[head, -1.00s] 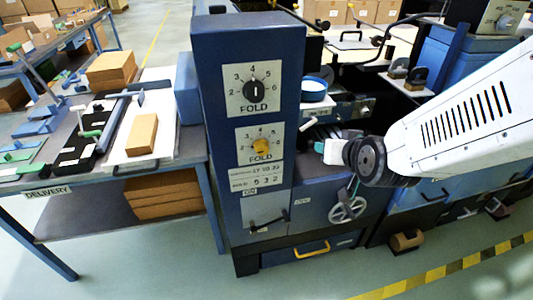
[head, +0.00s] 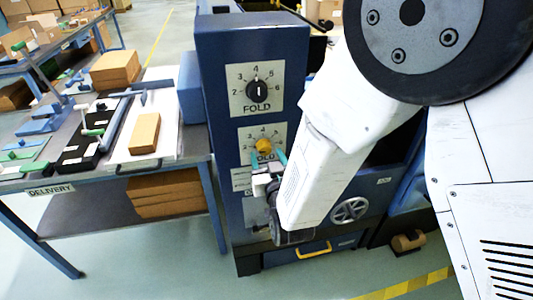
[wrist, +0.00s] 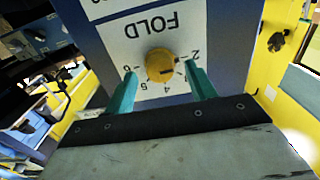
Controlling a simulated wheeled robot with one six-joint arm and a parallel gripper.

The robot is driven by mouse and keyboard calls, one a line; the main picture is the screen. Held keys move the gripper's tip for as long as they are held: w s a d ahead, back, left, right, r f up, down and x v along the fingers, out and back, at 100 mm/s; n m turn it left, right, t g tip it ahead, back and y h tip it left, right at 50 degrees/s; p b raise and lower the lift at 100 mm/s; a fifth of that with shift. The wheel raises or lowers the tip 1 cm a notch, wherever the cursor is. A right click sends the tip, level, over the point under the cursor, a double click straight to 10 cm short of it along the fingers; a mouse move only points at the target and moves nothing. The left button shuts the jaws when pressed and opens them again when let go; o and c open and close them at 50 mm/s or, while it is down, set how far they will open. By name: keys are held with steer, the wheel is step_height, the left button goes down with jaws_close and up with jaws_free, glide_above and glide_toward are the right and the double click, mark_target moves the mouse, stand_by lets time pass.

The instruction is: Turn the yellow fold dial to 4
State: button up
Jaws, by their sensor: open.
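The yellow fold dial (head: 263,145) sits on the lower FOLD plate of the blue machine cabinet. In the wrist view the dial (wrist: 159,64) appears upside down, with a dark pointer mark towards its right side, on the low-number side near 2 and 3. I cannot read its exact setting. My gripper (head: 267,164) is open in front of the plate. In the wrist view my gripper (wrist: 161,82) has one teal finger on each side of the dial, with gaps visible between fingers and knob. The fingertips appear apart from the dial.
A black dial (head: 257,91) with its own FOLD plate sits directly above. A handwheel (head: 349,209) and a yellow handle (head: 313,250) are lower on the machine. The delivery table (head: 95,184) stands to the left, with boxes and tools.

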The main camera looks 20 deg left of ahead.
steer(key=shift+x, duration=1.1)
steer(key=c, duration=1)
steer(key=shift+o, duration=0.2)
steer(key=shift+m, duration=0.5)
steer(key=m, duration=0.3)
steer(key=shift+m, duration=0.4)
steer(key=m, duration=0.4)
steer(key=shift+r+m, duration=0.1)
steer(key=shift+m, duration=0.2)
steer(key=m, duration=0.4)
steer(key=shift+r+m, duration=0.1)
steer(key=shift+m, duration=2.1)
